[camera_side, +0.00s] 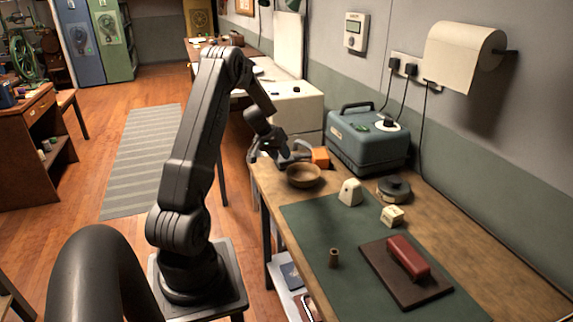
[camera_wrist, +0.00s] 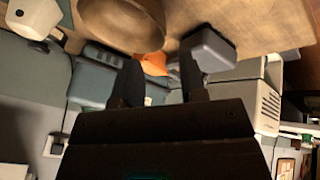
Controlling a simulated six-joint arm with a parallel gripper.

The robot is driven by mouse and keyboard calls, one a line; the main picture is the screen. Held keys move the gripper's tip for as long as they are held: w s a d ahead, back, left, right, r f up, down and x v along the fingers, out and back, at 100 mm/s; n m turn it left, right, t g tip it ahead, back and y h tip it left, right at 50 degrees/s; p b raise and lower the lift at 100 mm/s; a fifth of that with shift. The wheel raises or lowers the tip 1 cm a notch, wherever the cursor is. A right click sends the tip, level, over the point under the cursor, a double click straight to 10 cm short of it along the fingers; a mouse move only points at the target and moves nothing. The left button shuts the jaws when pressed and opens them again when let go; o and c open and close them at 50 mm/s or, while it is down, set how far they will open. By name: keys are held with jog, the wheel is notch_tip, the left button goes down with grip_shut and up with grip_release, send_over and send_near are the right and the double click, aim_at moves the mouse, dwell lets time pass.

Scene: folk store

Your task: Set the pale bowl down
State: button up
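My gripper (camera_side: 283,152) is low over the bench just behind the bowl. In the wrist view the bowl (camera_wrist: 120,22) shows at the top, beyond the fingertips. My gripper (camera_wrist: 158,72) has its two fingers apart, with nothing seen held between them. Whether a fingertip touches the bowl's rim cannot be told.
An orange block (camera_side: 320,157) and a blue-grey machine (camera_side: 368,140) stand behind the bowl. A cream block (camera_side: 350,192), a dark round tin (camera_side: 394,190) and a small cream cube (camera_side: 392,216) are to its right. The green mat (camera_side: 310,225) has bare room.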

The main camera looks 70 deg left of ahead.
jog(key=w+d+r+m+t+y, duration=0.1)
jog(key=w+d+r+t+y, duration=0.1)
jog(key=w+d+r, duration=0.35)
jog(key=w+d+r+m+t+y, duration=0.1)
jog(key=w+d+r+t, duration=0.15)
jog(key=r, duration=0.65)
jog(key=d+r+y, duration=0.3)
jog(key=d+r, duration=0.5)
jog(key=d, duration=0.3)
jog(key=s+d+f+m+g+h, duration=0.1)
jog(key=s+d+m+g+h, duration=0.1)
jog(key=s+d, duration=0.8)
jog(key=s+d+f+m+g+h, duration=0.1)
jog(key=s+d+m+h, duration=0.3)
jog(key=s+d, duration=0.6)
jog(key=d+m+g, duration=0.1)
jog(key=d, duration=0.6)
jog(key=shift+f+g+h, duration=0.15)
jog(key=shift+g+h, duration=0.15)
jog(key=shift+g, duration=0.05)
